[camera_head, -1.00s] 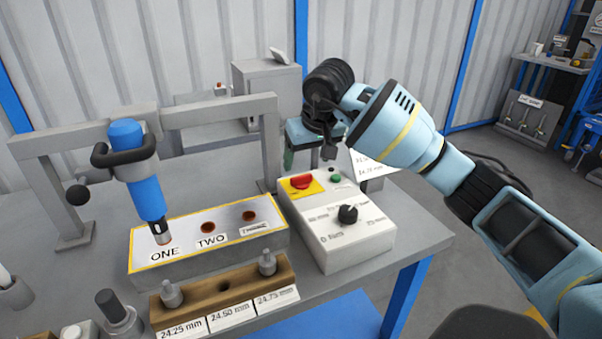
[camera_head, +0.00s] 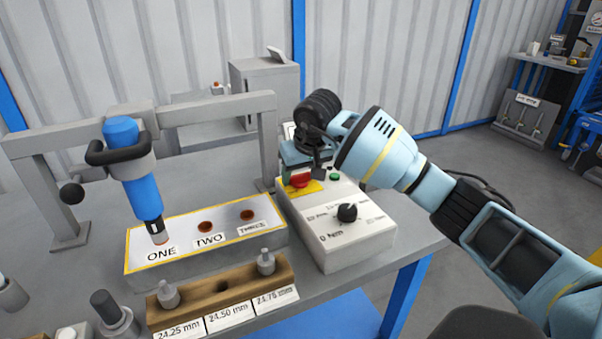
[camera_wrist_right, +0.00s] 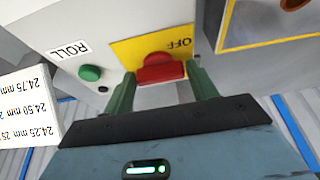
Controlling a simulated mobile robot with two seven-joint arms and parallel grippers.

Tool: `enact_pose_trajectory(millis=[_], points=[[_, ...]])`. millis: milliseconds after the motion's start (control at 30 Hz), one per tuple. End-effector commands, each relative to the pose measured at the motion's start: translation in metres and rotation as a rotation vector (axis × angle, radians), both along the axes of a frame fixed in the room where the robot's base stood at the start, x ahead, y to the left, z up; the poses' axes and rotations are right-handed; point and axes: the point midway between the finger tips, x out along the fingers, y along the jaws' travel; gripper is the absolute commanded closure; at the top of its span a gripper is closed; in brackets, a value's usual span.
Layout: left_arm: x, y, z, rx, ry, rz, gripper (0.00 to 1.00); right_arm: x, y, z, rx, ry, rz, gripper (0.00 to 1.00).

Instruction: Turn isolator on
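The isolator is a red knob (camera_head: 300,181) on a yellow plate (camera_head: 314,187) on top of the white control box (camera_head: 345,250). In the right wrist view the red knob (camera_wrist_right: 160,68) sits on the yellow plate (camera_wrist_right: 125,50), which reads OFF. My right gripper (camera_wrist_right: 162,84) is open, with its green fingers apart on either side of the knob's near end; I cannot tell whether they touch it. In the head view the right gripper (camera_head: 302,168) is over the far end of the box and partly hides the plate. My left gripper is out of view.
A green button (camera_head: 335,177) and a black dial (camera_head: 347,212) are on the same box. A grey frame (camera_head: 220,108) with a blue tool (camera_head: 140,190) stands to the left, over a panel marked ONE, TWO, THREE. A wooden gauge rack (camera_head: 225,298) lies in front.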

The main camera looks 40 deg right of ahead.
Motion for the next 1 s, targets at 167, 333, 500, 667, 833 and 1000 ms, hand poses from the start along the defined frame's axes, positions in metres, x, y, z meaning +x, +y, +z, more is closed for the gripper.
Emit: enact_pose_trajectory(millis=[167,333,500,667,833,1000], points=[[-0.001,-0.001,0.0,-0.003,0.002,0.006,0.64,0.0,0.0,0.0,0.0,0.0,0.0,0.66],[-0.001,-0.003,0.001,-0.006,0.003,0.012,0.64,0.0,0.0,0.001,-0.001,-0.001,-0.004,0.7],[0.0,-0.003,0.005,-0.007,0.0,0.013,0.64,0.0,0.0,0.003,-0.001,-0.002,-0.039,0.7],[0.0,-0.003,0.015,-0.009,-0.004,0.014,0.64,0.0,0.0,0.005,-0.002,-0.003,-0.12,0.7],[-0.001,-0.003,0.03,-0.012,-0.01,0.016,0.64,0.001,0.001,0.007,-0.001,-0.004,-0.253,0.7],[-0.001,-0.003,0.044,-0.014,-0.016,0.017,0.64,0.002,0.002,0.007,-0.002,-0.005,-0.414,0.7]])
